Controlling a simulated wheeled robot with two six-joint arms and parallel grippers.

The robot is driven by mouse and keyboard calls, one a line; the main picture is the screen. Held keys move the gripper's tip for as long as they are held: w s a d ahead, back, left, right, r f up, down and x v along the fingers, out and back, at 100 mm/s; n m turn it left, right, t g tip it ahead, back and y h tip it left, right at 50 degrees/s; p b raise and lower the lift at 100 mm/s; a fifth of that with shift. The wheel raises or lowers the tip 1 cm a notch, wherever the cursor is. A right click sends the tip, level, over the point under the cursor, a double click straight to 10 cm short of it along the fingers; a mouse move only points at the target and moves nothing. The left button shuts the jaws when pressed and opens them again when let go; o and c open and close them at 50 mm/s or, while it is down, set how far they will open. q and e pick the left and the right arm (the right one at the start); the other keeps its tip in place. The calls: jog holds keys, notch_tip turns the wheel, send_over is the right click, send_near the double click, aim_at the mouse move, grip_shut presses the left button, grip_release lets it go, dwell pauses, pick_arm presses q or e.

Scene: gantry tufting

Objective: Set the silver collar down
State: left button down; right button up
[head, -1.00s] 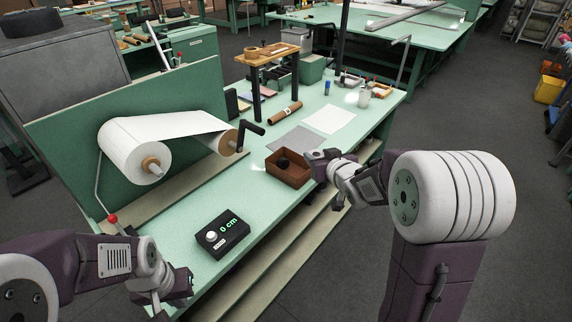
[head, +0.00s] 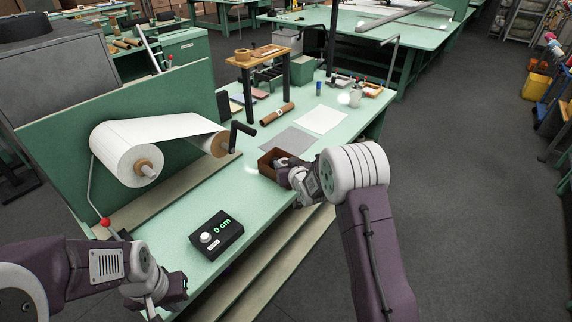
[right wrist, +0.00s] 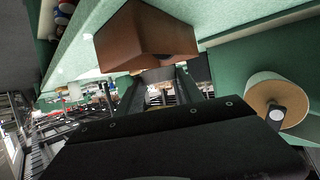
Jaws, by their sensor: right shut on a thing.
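My right gripper (head: 281,163) is at the brown box (head: 266,160) on the bench, its tip over the box's near right side. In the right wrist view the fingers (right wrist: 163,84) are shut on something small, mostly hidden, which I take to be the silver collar. The brown box (right wrist: 145,38) shows just beyond the fingertips. I cannot tell whether the collar touches it. My left gripper (head: 168,298) is low at the left, over the bench's front edge, and whether it is open is unclear.
A black meter reading 0 cm (head: 216,235) stands on the front of the bench. A white roll (head: 127,160) with a crank is at the left. A grey sheet (head: 288,140), a white sheet (head: 320,119) and a brown tube (head: 277,114) lie beyond the box. Bench between meter and box is clear.

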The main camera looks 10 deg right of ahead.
jog(key=shift+s, duration=0.1)
jog(key=shift+f, duration=0.15)
jog(key=shift+f+b, duration=0.55)
jog(key=shift+b, duration=0.2)
jog(key=o, duration=1.4)
jog(key=shift+r, duration=0.1)
jog(key=shift+r+p, duration=0.6)
jog(key=shift+p, duration=0.1)
jog(key=shift+s+r, duration=0.2)
jog(key=shift+s, duration=0.05)
jog(key=v, duration=1.1)
jog(key=shift+s+b, duration=0.25)
jog(key=shift+b, duration=0.15)
